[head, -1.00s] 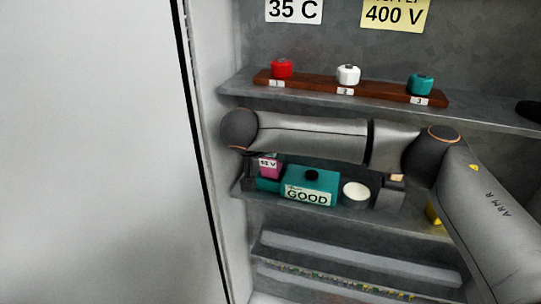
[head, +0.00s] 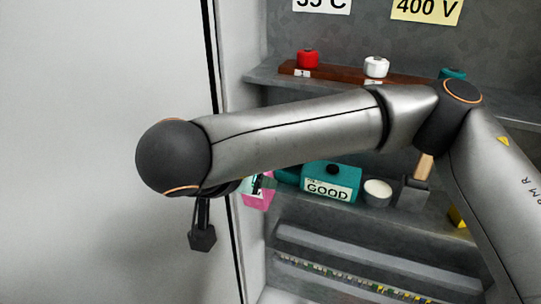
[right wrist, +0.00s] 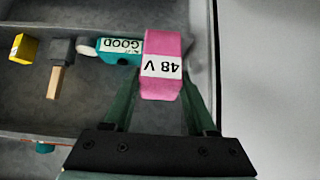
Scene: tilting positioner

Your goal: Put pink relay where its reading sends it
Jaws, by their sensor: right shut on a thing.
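The pink relay (head: 257,197) is a small pink block with a white label that reads 48 V in the right wrist view (right wrist: 161,88). My right gripper (right wrist: 160,80) is shut on it, with a green finger on either side. In the head view my right arm hides most of this gripper. The relay is held in front of the left end of the middle shelf. The teal meter (head: 318,170) with a black knob reads GOOD. It also shows in the right wrist view (right wrist: 127,58), behind the relay. My left gripper is not in view.
A brown rack (head: 340,77) on the upper shelf bears red (head: 307,58), white (head: 376,66) and teal (head: 452,73) knobs. Signs above read 35 C and 400 V (head: 427,10). A white cup (head: 377,191), wooden-handled tool (head: 413,192) and yellow block (head: 457,217) share the meter's shelf.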

